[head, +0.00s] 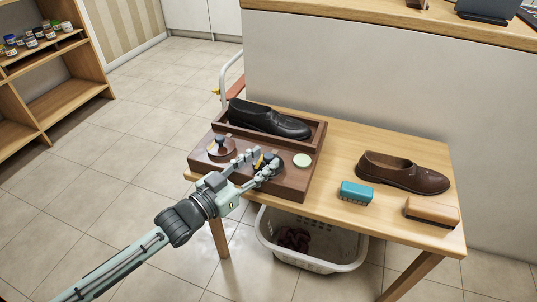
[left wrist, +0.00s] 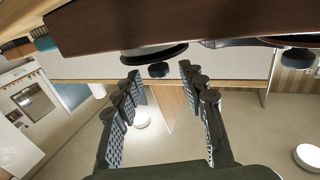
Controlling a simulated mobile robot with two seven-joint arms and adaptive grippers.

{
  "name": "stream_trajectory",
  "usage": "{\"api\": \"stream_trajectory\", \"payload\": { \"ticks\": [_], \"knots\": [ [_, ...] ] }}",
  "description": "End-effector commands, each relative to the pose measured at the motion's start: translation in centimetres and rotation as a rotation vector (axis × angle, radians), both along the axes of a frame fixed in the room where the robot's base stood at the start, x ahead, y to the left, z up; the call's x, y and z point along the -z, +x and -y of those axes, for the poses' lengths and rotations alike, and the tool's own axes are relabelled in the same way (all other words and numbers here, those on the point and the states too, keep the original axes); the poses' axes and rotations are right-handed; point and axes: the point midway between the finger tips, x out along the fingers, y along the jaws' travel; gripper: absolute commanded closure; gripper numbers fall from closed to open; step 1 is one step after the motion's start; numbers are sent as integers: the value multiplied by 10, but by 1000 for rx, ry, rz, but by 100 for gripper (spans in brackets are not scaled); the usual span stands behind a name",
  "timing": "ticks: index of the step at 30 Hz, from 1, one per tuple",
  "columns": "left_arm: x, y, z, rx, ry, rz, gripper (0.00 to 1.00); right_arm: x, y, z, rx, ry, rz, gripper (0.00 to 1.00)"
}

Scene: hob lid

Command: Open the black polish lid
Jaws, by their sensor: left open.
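A dark wooden shoe-care box (head: 291,185) on the table holds several round polish tins. My left gripper (head: 264,161) is open over the middle of the box and partly hides another tin there. In the left wrist view, which looks upside down, a black round lid (left wrist: 150,54) with a knob lies ahead of my open fingers (left wrist: 162,78), roughly between them. I see no contact. I cannot tell surely which tin is the black polish.
A black shoe (head: 268,120) lies in the box's rear compartment. A brown shoe (head: 402,172), a teal brush (head: 356,193) and a tan block (head: 431,210) lie on the table's right side. A white basket (head: 315,265) is below the table (head: 345,145).

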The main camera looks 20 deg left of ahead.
Motion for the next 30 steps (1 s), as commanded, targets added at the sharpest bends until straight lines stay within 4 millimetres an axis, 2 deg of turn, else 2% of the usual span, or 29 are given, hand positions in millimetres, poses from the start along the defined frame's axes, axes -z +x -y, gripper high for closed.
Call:
{"api": "stream_trajectory", "payload": {
  "ticks": [1,6,16,26,30],
  "knots": [
    [-1,8,3,0,0,2,59,0,0,0,0,-1,1,60],
    [0,23,10,-1,0,0,59,-2,-1,0,0,-1,2,60],
    [0,26,12,0,0,-1,59,-3,0,0,0,-2,4,60],
    [0,26,12,0,0,-1,100,-3,0,0,-1,-1,4,60],
    [0,26,12,0,0,-1,100,-3,-1,0,0,-1,3,60]
  ]
}}
